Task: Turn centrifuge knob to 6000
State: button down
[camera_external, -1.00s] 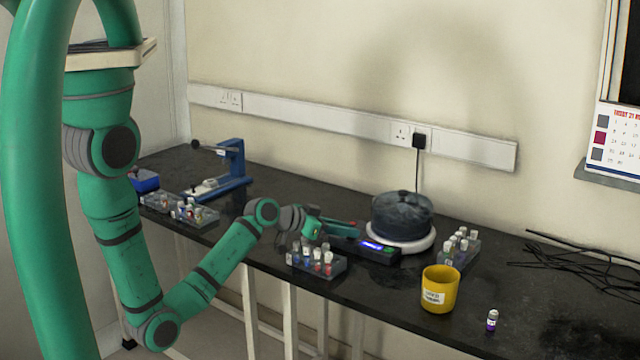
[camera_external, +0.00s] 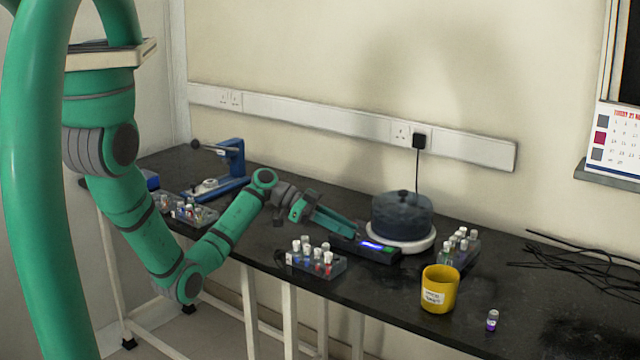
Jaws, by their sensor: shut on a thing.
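The centrifuge (camera_external: 402,217) stands on the black bench against the wall, a dark round lidded bowl on a white round base. Its dark control box (camera_external: 385,254) sits in front of it, with a lit blue-violet display (camera_external: 375,246). My gripper (camera_external: 355,233) reaches in from the left, tilted down, with its fingertips at the left end of the control box. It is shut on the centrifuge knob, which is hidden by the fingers. The dial marks and the number on the display are too small to read.
A rack of capped vials (camera_external: 316,261) stands just in front of my gripper. Another vial rack (camera_external: 460,247), a yellow cup (camera_external: 440,289) and a lone vial (camera_external: 492,320) are to the right. A blue press (camera_external: 228,170) stands at the left. Black cables (camera_external: 580,255) lie at far right.

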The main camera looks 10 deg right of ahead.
jog(key=shift+f+g+y, duration=0.15)
jog(key=shift+g+y, duration=0.15)
jog(key=c, duration=1.6)
grip_release()
jog(key=v, duration=1)
jog(key=shift+w+a, duration=0.2)
jog(key=shift+a, duration=0.1)
